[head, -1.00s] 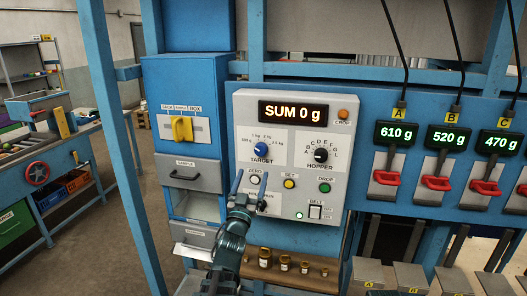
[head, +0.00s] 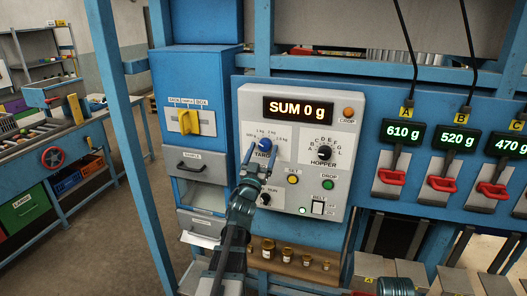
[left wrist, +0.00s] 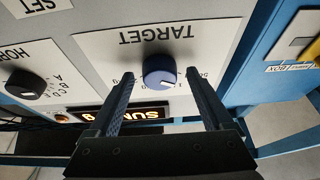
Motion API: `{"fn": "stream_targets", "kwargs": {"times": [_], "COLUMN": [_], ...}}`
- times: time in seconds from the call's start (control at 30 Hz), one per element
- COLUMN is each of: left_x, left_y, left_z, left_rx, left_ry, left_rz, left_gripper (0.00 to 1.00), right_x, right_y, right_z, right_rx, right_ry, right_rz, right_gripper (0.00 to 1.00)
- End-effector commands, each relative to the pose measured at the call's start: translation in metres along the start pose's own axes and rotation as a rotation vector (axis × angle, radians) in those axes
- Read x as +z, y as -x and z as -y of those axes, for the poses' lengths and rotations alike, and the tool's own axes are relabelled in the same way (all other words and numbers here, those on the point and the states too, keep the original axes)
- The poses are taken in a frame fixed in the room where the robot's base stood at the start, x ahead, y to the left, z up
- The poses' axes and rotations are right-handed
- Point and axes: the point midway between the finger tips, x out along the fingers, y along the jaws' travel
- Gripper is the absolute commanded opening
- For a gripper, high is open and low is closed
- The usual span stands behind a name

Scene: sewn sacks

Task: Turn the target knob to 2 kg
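The blue TARGET knob (head: 266,144) is on the grey control panel (head: 291,190), under the display reading SUM 0 g. In the head view its dial shows labels up to 2.5 kg, and my gripper partly covers it. In the left wrist view the knob (left wrist: 159,71) appears upside down between my fingertips, its white mark toward the lower-number side; the exact label is unclear. My left gripper (head: 260,155) is open, one finger on each side of the knob, with visible gaps; it also shows in the left wrist view (left wrist: 159,76).
The black HOPPER knob (head: 323,152) is right of the target dial. Yellow SET (head: 293,179) and green DROP (head: 328,184) buttons sit below. A yellow selector (head: 188,122) is on the blue cabinet to the left. Red handles (head: 391,177) hang on the right.

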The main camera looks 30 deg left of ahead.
Motion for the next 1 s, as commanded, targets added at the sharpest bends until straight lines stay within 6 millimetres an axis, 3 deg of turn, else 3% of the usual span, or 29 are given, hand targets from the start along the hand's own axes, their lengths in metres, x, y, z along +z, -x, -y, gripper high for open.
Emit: {"fn": "stream_targets", "kwargs": {"times": [0.07, 0.43, 0.77, 1.0], "left_x": [0.0000, 0.0000, -0.0009, -0.0022], "left_y": [0.0000, 0.0000, -0.0004, -0.0014], "left_z": [-0.0001, -0.0001, 0.0012, 0.0035], "left_rx": [0.000, 0.000, 0.020, 0.084], "left_ry": [0.000, 0.000, -0.051, -0.205], "left_rz": [0.000, 0.000, 0.001, 0.002], "left_gripper": [0.69, 0.02, 0.00, 0.00], "right_x": [0.0000, 0.0000, 0.0001, 0.0003], "right_y": [0.0000, 0.0000, 0.0012, 0.0049], "right_z": [0.0000, 0.0000, -0.0001, -0.0005], "right_rx": [0.000, 0.000, 0.000, 0.000], "right_ry": [0.000, 0.000, 0.000, -0.001], "right_rz": [0.000, 0.000, 0.000, 0.000], "right_gripper": [0.50, 0.50, 0.50, 0.50]}}
